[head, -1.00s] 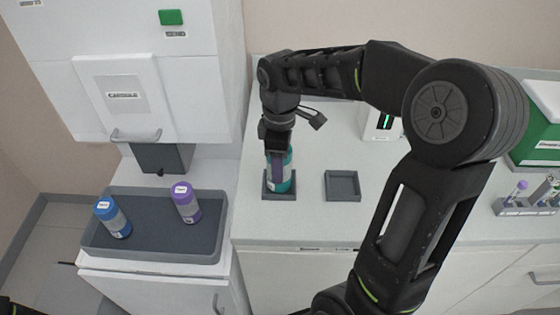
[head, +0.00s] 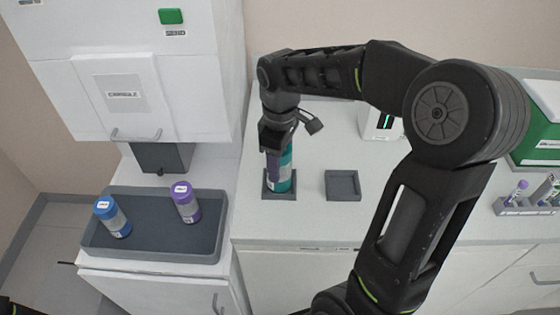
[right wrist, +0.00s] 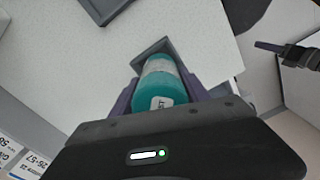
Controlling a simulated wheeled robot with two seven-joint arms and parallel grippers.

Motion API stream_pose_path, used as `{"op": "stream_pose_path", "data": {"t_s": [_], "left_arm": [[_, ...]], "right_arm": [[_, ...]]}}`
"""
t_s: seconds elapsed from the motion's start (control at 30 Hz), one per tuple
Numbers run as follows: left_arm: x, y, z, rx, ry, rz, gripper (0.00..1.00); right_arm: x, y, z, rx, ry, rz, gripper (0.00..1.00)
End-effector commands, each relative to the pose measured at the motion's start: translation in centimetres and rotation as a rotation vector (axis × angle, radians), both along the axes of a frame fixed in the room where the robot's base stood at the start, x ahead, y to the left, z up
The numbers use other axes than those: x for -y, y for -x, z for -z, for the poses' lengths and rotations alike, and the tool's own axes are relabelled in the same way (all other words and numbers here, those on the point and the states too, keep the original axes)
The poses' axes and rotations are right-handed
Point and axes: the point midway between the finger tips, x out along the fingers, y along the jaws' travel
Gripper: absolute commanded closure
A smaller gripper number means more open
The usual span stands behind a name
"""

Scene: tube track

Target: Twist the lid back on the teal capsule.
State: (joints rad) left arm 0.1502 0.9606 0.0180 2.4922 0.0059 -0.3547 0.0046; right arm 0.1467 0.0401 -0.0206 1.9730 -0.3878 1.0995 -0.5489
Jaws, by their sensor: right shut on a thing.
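The teal capsule (head: 284,175) stands upright in a small grey square holder (head: 280,196) on the white counter. My right gripper (head: 275,150) comes down on it from above and is shut on its top end. In the right wrist view the teal lid (right wrist: 160,98) with a white label sits between the purple-grey fingers, above the capsule's pale band (right wrist: 159,66). The lid is at the capsule's top; whether it is fully seated I cannot tell.
An empty grey square holder (head: 342,185) is to the right. A grey tray (head: 150,250) at left carries a blue-lidded capsule (head: 112,217) and a purple-lidded capsule (head: 185,202). A tube rack (head: 530,206) stands at far right.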

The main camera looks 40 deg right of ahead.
Motion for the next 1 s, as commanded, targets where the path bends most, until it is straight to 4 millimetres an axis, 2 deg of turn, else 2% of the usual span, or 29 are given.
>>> {"op": "stream_pose_path", "data": {"t_s": [0.23,0.37,0.57,0.77,0.8,1.0], "left_arm": [[0.03,-0.05,0.37,0.001,0.001,0.001,0.57],[0.03,-0.04,0.33,0.001,0.001,0.001,0.57],[0.02,-0.04,0.48,0.001,0.001,0.001,0.57],[0.03,-0.04,0.46,0.001,0.001,0.001,0.57],[0.02,-0.05,0.46,0.001,0.001,0.001,0.57],[0.02,-0.04,0.46,0.001,0.001,0.001,0.57]], "right_arm": [[-0.06,0.04,0.08,0.0,0.0,0.359,1.0],[-0.04,0.05,0.04,-0.001,0.0,0.381,1.0],[-0.05,0.03,0.03,0.0,0.0,0.551,1.0],[-0.04,0.03,0.0,0.0,0.0,0.564,1.0],[-0.04,0.03,0.0,0.0,0.0,0.563,0.44],[-0.04,0.03,0.0,0.0,0.0,0.562,0.28]]}}
